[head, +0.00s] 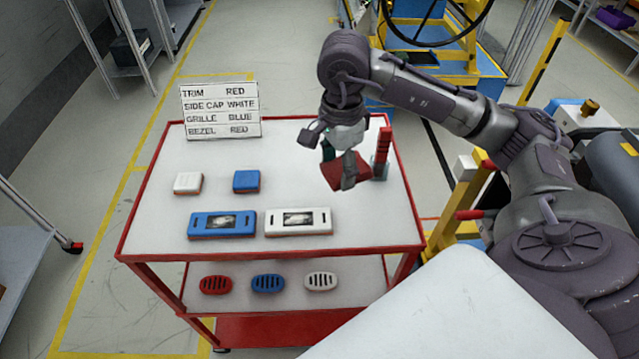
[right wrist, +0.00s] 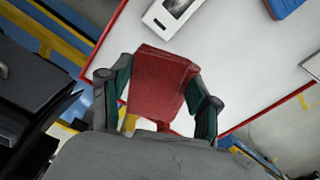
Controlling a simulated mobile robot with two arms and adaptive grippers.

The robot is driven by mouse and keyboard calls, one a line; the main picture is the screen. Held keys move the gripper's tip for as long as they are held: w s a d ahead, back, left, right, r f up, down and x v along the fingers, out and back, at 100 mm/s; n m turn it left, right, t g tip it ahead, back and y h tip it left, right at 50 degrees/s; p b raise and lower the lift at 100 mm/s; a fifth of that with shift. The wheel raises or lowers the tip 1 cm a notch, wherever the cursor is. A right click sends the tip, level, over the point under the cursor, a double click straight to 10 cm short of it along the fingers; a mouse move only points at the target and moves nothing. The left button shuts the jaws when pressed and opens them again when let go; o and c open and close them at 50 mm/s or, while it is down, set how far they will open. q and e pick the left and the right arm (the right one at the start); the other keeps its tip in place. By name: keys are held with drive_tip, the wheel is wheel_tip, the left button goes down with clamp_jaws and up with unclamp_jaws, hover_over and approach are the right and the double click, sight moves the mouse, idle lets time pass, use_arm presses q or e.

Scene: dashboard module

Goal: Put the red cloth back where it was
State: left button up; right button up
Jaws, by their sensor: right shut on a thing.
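The red cloth (head: 358,174) is between the fingers of my right gripper (head: 338,166), over the right part of the white cart top (head: 300,160). In the right wrist view, the red cloth (right wrist: 158,82) spans the space between the two fingers, with white surface behind it. My right gripper is shut on it. I cannot tell whether the cloth's lower edge touches the cart top. My left gripper is in neither view.
A grey holder with upright red strips (head: 381,155) stands close right of the cloth. A label board (head: 221,111) stands at the back left. White (head: 297,222) and blue (head: 222,224) panels lie in front, with small caps (head: 246,181) behind. Several grilles (head: 267,283) lie on the lower shelf.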

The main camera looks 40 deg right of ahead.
drive_tip(key=d+m, duration=0.1)
drive_tip(key=m, duration=0.1)
drive_tip(key=d+m, duration=0.1)
drive_tip(key=shift+d+f+m+b, duration=0.25)
drive_tip(key=shift+d+m+b, duration=0.05)
drive_tip(key=shift+m+b, duration=0.1)
drive_tip(key=shift+w+d+m, duration=0.15)
drive_tip(key=shift+d+m, duration=0.2)
drive_tip(key=shift+m, duration=0.05)
drive_tip(key=w+f+p, duration=0.2)
drive_tip(key=w, duration=0.2)
drive_tip(key=p, duration=0.1)
hover_over(311, 179)
wheel_tip(311, 179, down, 5)
drive_tip(key=shift+r, duration=0.2)
drive_tip(key=shift+a+f, duration=0.1)
drive_tip(key=shift+f, duration=0.1)
wheel_tip(311, 179, down, 3)
drive_tip(key=shift+f+p, duration=0.1)
drive_tip(key=shift+p, duration=0.65)
drive_tip(key=shift+f, duration=0.3)
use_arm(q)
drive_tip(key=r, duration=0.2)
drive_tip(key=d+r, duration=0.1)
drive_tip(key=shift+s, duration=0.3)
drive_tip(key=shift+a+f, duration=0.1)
use_arm(e)
drive_tip(key=shift+f, duration=0.1)
